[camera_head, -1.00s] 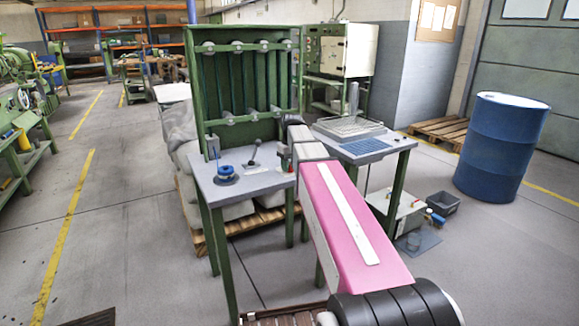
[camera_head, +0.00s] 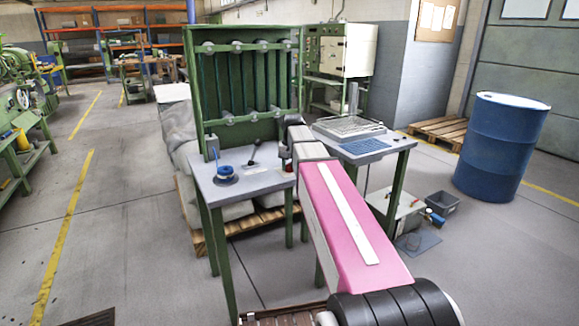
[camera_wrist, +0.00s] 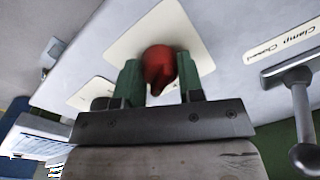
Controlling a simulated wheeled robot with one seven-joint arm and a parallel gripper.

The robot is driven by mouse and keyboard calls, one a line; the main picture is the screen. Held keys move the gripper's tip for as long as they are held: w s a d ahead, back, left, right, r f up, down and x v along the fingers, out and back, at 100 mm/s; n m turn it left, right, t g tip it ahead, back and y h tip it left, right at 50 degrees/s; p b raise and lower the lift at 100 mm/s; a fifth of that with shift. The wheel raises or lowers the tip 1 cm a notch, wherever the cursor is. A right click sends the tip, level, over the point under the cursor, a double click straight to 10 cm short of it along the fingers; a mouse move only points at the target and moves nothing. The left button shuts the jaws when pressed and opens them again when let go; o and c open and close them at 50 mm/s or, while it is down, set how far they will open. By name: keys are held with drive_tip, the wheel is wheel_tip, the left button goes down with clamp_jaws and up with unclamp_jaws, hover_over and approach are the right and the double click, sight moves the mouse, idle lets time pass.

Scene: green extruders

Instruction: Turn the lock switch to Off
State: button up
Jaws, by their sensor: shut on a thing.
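The lock switch is a red knob (camera_wrist: 159,66) on a pale cream plate (camera_wrist: 192,30), seen in the wrist view. My gripper (camera_wrist: 158,80) has its two green fingers on either side of the red knob and is shut on it. The knob's pointed end faces down in that picture. I see no readable On or Off mark on the plate; my fingers and palm cover its near part. In the head view my pink arm reaches the right side of the small grey table (camera_head: 240,184), and my gripper is mostly hidden there.
A metal clamp lever (camera_wrist: 290,78) with a ball end stands right of the knob, near a "Clamp Closed" label (camera_wrist: 287,40). A blue round part (camera_head: 226,172) sits on the table's left side. A green frame (camera_head: 203,100) rises behind. A blue drum (camera_head: 500,145) stands far right.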

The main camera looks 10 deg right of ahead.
idle(0.3)
drive_tip(key=o, duration=0.9)
drive_tip(key=shift+o, duration=0.2)
drive_tip(key=shift+r, duration=0.15)
drive_tip(key=r, duration=1)
drive_tip(key=shift+d+r, duration=0.25)
